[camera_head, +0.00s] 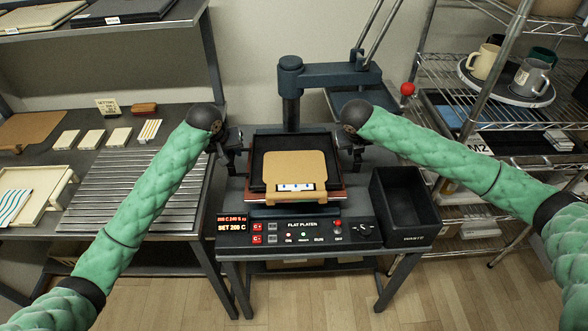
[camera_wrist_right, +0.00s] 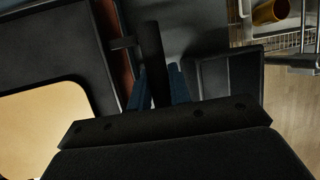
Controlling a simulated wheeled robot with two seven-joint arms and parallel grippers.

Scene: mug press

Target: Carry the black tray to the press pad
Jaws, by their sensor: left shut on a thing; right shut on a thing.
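The black tray (camera_head: 290,142) is over the flat platen press, with a tan board (camera_head: 296,164) lying in it. A reddish-brown pad edge (camera_head: 334,196) shows around the tray's sides; I cannot tell whether the tray touches the pad. My left gripper (camera_head: 240,154) is shut at the tray's left side. My right gripper (camera_head: 347,156) is shut at its right side. In the right wrist view the tray (camera_wrist_right: 55,48) and the board (camera_wrist_right: 38,120) lie left of the gripper's dark finger, beside a small dark tab (camera_wrist_right: 122,43). The fingertips' contact is partly hidden.
The press head (camera_head: 356,103) is swung to the back right, clear of the tray. A black waste bin (camera_head: 405,205) stands close on the right. A slatted rack (camera_head: 150,190) is on the left. A wire shelf (camera_head: 470,95) with mugs stands at the right.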

